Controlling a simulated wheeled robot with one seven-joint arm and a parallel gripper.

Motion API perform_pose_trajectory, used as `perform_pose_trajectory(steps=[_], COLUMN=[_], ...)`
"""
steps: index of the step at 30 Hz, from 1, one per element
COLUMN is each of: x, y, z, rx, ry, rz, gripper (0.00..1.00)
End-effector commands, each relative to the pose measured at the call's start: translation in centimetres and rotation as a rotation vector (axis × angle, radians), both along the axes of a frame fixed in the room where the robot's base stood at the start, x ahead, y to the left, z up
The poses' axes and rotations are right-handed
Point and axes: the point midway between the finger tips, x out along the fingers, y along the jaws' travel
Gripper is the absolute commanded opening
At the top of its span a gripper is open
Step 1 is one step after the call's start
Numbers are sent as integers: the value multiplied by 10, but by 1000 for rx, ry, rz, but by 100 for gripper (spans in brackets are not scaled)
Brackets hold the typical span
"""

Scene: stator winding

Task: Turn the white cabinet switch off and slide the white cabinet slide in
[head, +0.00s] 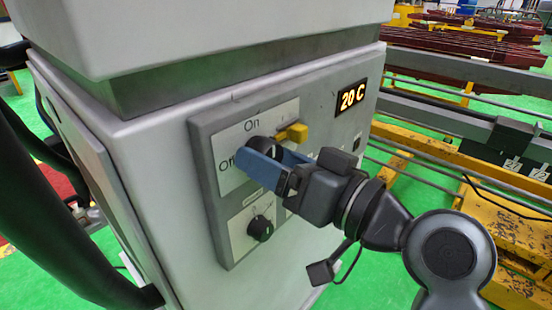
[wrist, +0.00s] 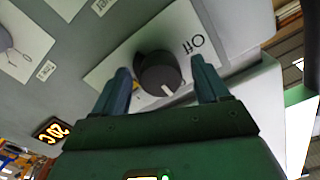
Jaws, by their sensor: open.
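The white cabinet (head: 150,150) fills the middle of the head view. Its panel has a round black switch knob (head: 263,146) with "On" above it and "Off" to its left. The knob (wrist: 160,73) also shows in the wrist view, where its white mark points down toward my gripper, not at "Off". My gripper (head: 262,157) is open, its two blue fingers on either side of the knob; I cannot tell whether they touch it. A yellow tab (head: 292,133), perhaps the slide, sticks out just right of the knob. In the wrist view it is mostly hidden.
A smaller black knob (head: 260,228) sits lower on the panel. A lit display (head: 352,97) reads 20 C at upper right. Yellow and grey machinery (head: 500,185) stands to the right over the green floor. My arm covers the panel's right part.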

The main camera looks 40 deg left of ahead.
Motion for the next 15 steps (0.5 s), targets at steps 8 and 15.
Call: perform_pose_trajectory(steps=[8, 15], x=[0, 0], y=[0, 0], z=[0, 0], rx=[0, 0], ry=[0, 0], rz=[0, -1], gripper=[55, 32])
